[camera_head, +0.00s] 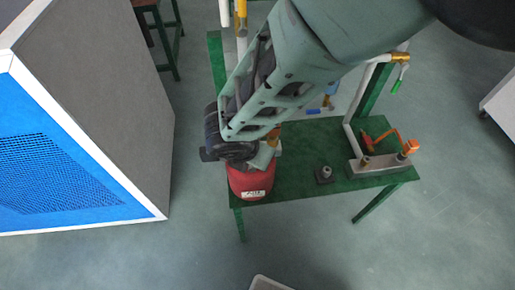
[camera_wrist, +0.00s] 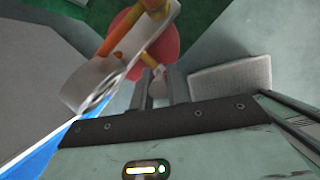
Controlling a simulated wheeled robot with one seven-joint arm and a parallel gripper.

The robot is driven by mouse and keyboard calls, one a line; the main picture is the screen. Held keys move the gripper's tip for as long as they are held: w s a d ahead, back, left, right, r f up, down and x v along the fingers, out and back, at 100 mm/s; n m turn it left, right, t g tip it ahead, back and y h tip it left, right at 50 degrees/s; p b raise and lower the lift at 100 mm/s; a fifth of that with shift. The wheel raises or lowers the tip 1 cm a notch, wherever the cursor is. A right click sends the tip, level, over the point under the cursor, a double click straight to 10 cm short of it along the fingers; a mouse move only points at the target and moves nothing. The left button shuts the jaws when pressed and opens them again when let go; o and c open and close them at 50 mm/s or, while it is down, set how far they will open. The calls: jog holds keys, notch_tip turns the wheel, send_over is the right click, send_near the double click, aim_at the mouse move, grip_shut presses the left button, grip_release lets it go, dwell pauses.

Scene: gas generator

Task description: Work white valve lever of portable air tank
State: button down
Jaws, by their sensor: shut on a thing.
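The portable air tank (camera_head: 250,184) is red and stands at the near left corner of the green table. It also shows in the wrist view (camera_wrist: 168,46), behind brass and orange fittings. My gripper (camera_wrist: 156,74) is at the fittings on top of the tank, with its two grey fingers close together. It is shut on the white valve lever, which is mostly hidden between the fingertips. In the head view my gripper (camera_head: 264,157) is partly covered by my arm and wrist, and the lever cannot be made out.
The green table (camera_head: 300,175) also bears a small grey fitting (camera_head: 325,174) and a grey block with orange-handled valves (camera_head: 384,163) at right. A large grey and blue cabinet (camera_head: 135,110) stands close on the left. The floor in front is mostly clear.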

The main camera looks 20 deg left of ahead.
jog(key=shift+a, duration=0.1)
dwell(0.5)
jog(key=c, duration=1.4)
grip_release()
jog(key=shift+o, duration=0.2)
jog(key=shift+r, duration=0.1)
jog(key=b+v, duration=0.1)
jog(key=v, duration=1.6)
jog(key=shift+s+a+b, duration=0.2)
jog(key=shift+a+b, duration=0.05)
jog(key=shift+b, duration=0.05)
